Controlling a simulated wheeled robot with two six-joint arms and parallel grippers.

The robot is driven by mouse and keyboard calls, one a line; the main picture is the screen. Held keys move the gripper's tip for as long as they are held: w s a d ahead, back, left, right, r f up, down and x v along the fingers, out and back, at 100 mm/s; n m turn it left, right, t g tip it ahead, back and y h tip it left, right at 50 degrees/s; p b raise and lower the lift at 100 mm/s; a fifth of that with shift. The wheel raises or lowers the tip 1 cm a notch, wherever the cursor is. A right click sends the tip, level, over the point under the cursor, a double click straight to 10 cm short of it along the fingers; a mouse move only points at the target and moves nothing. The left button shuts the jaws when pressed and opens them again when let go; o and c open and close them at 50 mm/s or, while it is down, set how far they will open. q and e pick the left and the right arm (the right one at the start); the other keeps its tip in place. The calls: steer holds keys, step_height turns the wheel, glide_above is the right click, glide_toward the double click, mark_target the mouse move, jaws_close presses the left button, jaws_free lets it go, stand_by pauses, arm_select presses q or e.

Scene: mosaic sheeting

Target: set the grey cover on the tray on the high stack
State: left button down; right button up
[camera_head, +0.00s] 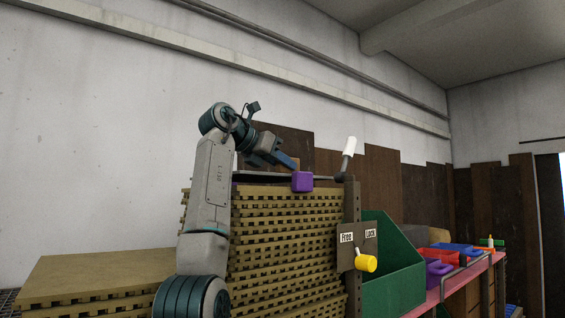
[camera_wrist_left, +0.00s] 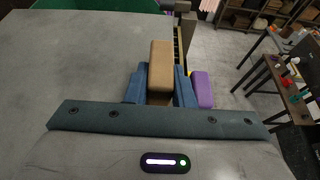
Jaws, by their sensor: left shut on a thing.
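My left gripper (camera_head: 288,163) is above the top of the high stack (camera_head: 285,235) of slatted tan layers. In the left wrist view its two blue fingers (camera_wrist_left: 160,92) are shut on a tan block-shaped handle (camera_wrist_left: 160,62). The broad flat grey surface beside it looks like the grey cover (camera_wrist_left: 75,55). A thin dark edge (camera_head: 325,178) lies along the stack top in the head view, with a purple block (camera_head: 302,182) at its front, probably the tray's grip. The purple block also shows right of the fingers (camera_wrist_left: 202,88). I cannot tell whether the cover touches the tray.
A post with a white-tipped lever (camera_head: 349,146) stands at the stack's right. Below it is a Free/Lock panel with a yellow knob (camera_head: 366,263). A green bin (camera_head: 390,270) and a table of coloured bins (camera_head: 440,270) are right. A lower stack (camera_head: 95,275) is left.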

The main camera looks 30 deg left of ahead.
arm_select(q)
steer(key=shift+f, duration=0.6)
stand_by(0.4)
stand_by(0.3)
steer(key=shift+f, duration=0.5)
stand_by(0.4)
steer(key=c, duration=1.2)
jaws_free()
steer(key=shift+o, duration=0.2)
